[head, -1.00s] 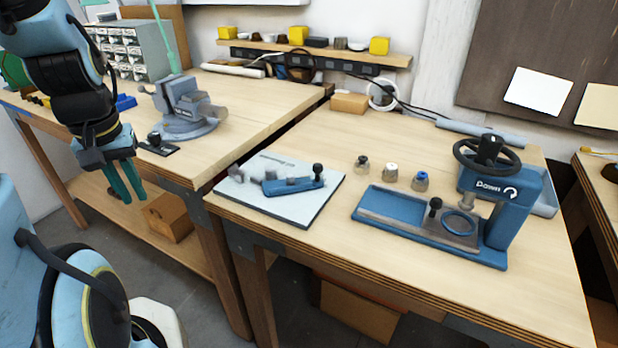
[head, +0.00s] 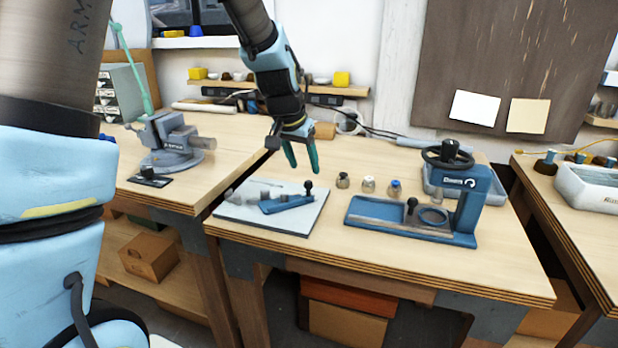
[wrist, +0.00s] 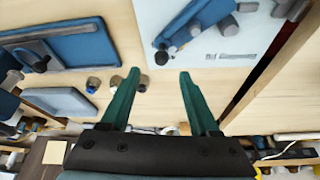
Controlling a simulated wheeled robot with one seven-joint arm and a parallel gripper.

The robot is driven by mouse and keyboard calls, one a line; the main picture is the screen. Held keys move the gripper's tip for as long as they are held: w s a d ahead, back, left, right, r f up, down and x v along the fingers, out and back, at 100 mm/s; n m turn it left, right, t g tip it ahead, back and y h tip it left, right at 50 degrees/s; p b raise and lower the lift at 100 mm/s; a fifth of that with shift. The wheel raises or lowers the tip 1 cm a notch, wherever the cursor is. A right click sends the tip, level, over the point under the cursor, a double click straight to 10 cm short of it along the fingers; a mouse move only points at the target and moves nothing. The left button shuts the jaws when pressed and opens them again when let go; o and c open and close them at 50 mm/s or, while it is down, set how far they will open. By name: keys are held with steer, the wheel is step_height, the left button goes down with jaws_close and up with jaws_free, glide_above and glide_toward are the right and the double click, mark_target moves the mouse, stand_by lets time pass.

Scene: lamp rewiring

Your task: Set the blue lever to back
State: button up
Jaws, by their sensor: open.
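The blue lever (head: 284,204) is a blue bar with an upright black knob at its right end. It lies on a white board (head: 236,212) near the left end of the middle workbench, with grey parts beside it. In the wrist view the lever (wrist: 185,25) is at the top, with its dark knob (wrist: 161,57) between and beyond my fingertips. My gripper (head: 302,168) is open and empty, pointing down above and behind the board, apart from the lever. Its two green fingers (wrist: 158,76) are spread in the wrist view.
A blue press (head: 480,195) with a black handwheel stands on the right of the bench. Several small knobs (head: 368,185) stand between it and the board. A grey vise (head: 172,145) is on the left bench. The bench front is clear.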

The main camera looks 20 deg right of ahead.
mark_target(308, 181)
steer(key=shift+p+x, duration=0.65)
steer(key=shift+x, duration=2.5)
jaws_close()
